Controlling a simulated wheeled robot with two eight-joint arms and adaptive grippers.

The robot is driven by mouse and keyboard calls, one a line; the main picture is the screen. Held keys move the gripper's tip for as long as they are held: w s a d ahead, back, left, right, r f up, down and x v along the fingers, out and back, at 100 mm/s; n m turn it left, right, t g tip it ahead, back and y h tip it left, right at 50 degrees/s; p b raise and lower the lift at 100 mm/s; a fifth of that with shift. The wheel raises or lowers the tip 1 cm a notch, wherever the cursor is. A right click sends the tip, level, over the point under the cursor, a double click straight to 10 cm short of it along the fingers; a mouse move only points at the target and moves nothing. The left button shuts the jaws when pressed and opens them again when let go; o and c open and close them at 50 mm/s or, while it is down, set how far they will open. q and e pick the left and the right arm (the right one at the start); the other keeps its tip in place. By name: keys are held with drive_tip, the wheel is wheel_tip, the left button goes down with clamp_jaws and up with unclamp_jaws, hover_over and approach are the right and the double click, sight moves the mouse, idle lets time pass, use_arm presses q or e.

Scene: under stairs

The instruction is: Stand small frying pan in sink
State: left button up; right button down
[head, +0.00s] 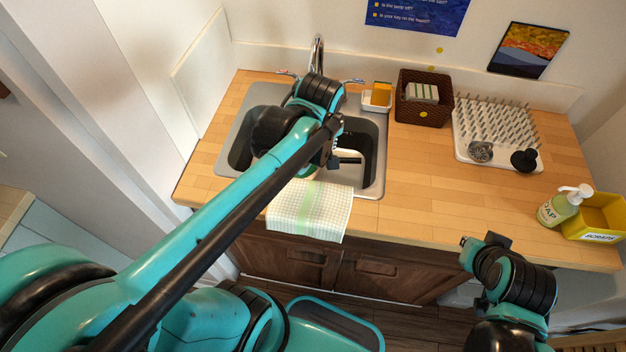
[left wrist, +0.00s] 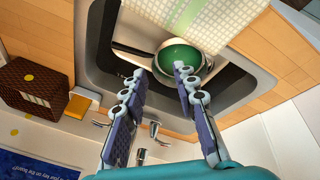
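The sink (head: 369,185) is set into the wooden counter. In the left wrist view its basin (left wrist: 97,58) holds a round green thing with a shiny metal rim (left wrist: 180,57); it may be the small frying pan, but its handle is not clear. In the head view a dark bar with a pale edge (head: 349,158) shows in the right basin, mostly hidden by my left arm. My left gripper (left wrist: 160,72) is open over the sink, its fingertips near the green thing's rim. My right gripper (head: 468,250) is low in front of the counter, its fingers unclear.
A checked towel (head: 310,208) hangs over the front edge. Behind the sink are the faucet (head: 317,52) and a sponge holder (head: 376,100). A brown basket (head: 423,108), drying rack (head: 495,125), soap bottle (head: 560,207) and yellow box (head: 600,214) stand right. The middle counter is clear.

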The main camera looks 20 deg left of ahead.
use_arm(q)
drive_tip(key=s+d+m+t+h, duration=0.1)
drive_tip(key=s+d+m+t, duration=0.1)
drive_tip(key=s+m, duration=0.6)
drive_tip(key=m+t, duration=0.1)
drive_tip(key=m, duration=0.1)
drive_tip(key=shift+s+f+m+t, duration=0.35)
drive_tip(key=shift+m+t, duration=0.05)
drive_tip(key=shift+f, duration=0.1)
